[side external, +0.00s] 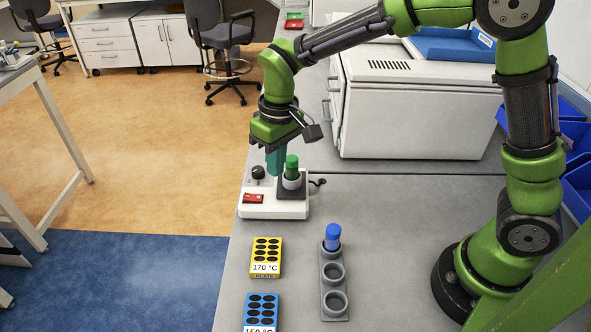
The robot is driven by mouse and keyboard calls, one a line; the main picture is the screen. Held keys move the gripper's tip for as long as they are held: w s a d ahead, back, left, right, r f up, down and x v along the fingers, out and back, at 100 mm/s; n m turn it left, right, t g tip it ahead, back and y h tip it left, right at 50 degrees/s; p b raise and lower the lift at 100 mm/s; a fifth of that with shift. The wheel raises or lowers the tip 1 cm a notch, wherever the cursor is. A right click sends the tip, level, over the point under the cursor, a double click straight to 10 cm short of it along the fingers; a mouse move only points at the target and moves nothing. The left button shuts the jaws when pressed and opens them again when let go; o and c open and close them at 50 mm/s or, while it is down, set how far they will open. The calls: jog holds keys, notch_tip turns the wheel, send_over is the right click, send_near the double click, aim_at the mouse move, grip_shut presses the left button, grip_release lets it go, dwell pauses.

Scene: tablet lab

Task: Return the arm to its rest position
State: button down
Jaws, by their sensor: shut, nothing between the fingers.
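My gripper (274,160) points down over the white device with a black knob and a red switch (253,198). Its teal fingers are shut and hold nothing. Whether my fingers touch the device or the tube cannot be told from this view. My arm reaches from its base at the right across the bench, bent well over the device.
A grey rack (334,270) holds a blue-capped tube (333,237) at its far end; its other two rings look empty. A yellow block (266,257) and a blue block (261,312) lie left of it. A white cabinet (415,105) stands behind. Blue bins (577,190) are at the right.

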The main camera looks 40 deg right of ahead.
jog(key=s+d+r+m+t, duration=0.2)
jog(key=s+d+r, duration=0.3)
jog(key=s, duration=0.3)
jog(key=s+d+r+m+t+y, duration=0.1)
jog(key=s+d+r+m+t, duration=0.2)
jog(key=s, duration=0.6)
jog(key=shift+d+r+t, duration=0.9)
jog(key=shift+d+r, duration=0.5)
jog(key=shift+d, duration=0.1)
